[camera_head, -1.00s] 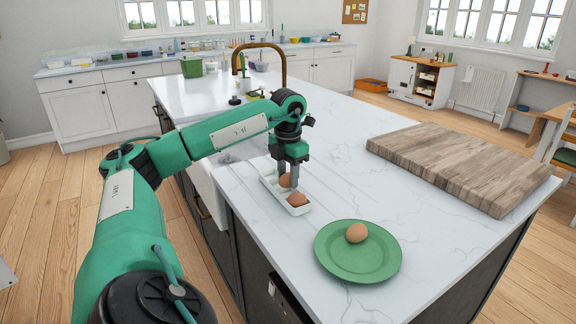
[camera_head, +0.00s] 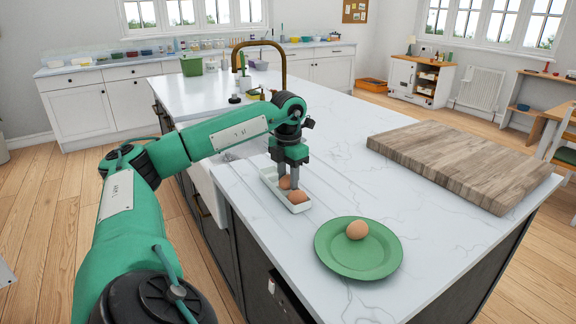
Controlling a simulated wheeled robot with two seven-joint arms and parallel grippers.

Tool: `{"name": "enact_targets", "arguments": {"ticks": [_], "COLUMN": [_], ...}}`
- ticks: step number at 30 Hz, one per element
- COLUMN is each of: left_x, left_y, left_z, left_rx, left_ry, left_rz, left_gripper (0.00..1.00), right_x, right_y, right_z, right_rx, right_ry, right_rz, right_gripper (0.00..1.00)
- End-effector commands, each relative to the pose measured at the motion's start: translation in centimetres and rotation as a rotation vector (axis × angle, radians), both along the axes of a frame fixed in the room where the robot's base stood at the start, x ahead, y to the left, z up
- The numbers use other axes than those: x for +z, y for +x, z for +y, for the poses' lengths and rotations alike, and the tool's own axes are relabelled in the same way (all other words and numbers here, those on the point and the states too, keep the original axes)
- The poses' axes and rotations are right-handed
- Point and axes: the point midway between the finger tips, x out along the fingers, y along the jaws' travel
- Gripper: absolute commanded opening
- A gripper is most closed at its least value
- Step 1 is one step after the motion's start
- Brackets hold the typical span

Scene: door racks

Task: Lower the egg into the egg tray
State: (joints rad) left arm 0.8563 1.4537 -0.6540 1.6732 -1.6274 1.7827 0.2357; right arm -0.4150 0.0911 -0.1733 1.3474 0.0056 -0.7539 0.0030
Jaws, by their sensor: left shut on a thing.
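The white egg tray (camera_head: 302,208) lies on the marble counter, left of the green plate. One brown egg (camera_head: 298,197) sits in its near end. My left gripper (camera_head: 289,184) is over the tray, pointing down, with its fingers shut on another brown egg (camera_head: 285,183). That egg is at the tray, partly hidden by the fingers; I cannot tell whether it touches the tray's floor. A third brown egg (camera_head: 357,230) lies on the green plate (camera_head: 358,262). My right gripper is not in view.
A thick wooden board (camera_head: 455,165) lies on the counter at the right. A brass faucet (camera_head: 259,62) and a green container (camera_head: 191,66) stand farther back. The counter between tray and board is clear.

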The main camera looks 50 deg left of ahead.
Motion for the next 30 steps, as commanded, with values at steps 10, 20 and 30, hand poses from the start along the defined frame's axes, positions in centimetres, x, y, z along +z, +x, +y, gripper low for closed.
{"name": "enact_targets", "arguments": {"ticks": [10, 20, 30], "left_x": [-0.3, -0.3, 1.3], "left_y": [0.0, 0.0, 0.1], "left_z": [0.0, 0.0, 0.0], "left_rx": [0.000, 0.000, 0.000], "left_ry": [0.000, 0.000, -0.001], "left_rz": [0.000, 0.000, -0.003], "left_gripper": [0.28, 0.61, 0.61], "right_x": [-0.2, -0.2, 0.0], "right_y": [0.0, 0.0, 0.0], "right_z": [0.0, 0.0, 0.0], "right_rx": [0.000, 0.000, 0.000], "right_ry": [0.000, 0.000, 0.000], "right_rz": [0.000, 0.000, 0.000], "right_gripper": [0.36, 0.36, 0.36]}}
